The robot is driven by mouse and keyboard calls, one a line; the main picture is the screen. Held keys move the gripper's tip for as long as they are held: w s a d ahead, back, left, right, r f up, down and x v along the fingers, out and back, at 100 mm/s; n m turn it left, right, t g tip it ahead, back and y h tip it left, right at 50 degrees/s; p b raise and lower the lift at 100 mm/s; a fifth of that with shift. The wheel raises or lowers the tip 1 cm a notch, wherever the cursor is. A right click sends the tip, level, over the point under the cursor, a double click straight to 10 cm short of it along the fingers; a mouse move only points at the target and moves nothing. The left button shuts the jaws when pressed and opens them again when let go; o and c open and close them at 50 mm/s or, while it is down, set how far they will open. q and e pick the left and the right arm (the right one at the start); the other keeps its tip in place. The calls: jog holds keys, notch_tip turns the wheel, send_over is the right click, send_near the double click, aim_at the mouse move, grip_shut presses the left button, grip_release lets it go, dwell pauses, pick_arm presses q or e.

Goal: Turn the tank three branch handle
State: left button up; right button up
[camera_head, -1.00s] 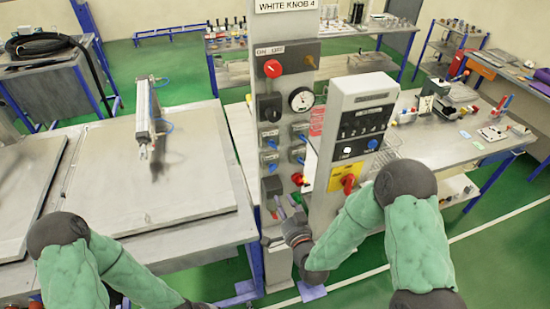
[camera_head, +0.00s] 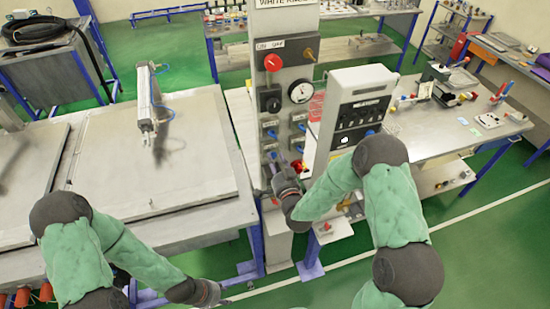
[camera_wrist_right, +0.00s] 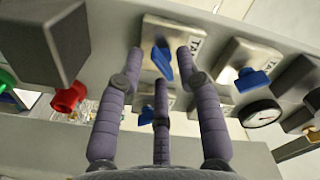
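A grey upright panel holds several blue branch handles on pale plates, in two columns below the gauge. My right gripper (camera_head: 276,168) is just below the lower left blue handle (camera_head: 272,155). In the right wrist view this gripper (camera_wrist_right: 160,60) is open, its fingers spread to either side of a blue handle (camera_wrist_right: 162,64), with no clear grip on it. The plate labels start with "TA"; their numbers are cut off. A second blue handle (camera_wrist_right: 252,80) sits to the right. My left gripper (camera_head: 207,292) is low beside the bench; its fingers are unclear.
A round gauge (camera_head: 301,92), a red knob (camera_head: 272,63) and a black knob (camera_head: 270,100) sit higher on the panel. In the wrist view a dark block (camera_wrist_right: 45,45) and red valve (camera_wrist_right: 68,98) lie left.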

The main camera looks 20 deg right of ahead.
jog(key=shift+w, duration=0.35)
jog(key=shift+c, duration=0.3)
grip_shut()
jog(key=shift+f, duration=0.1)
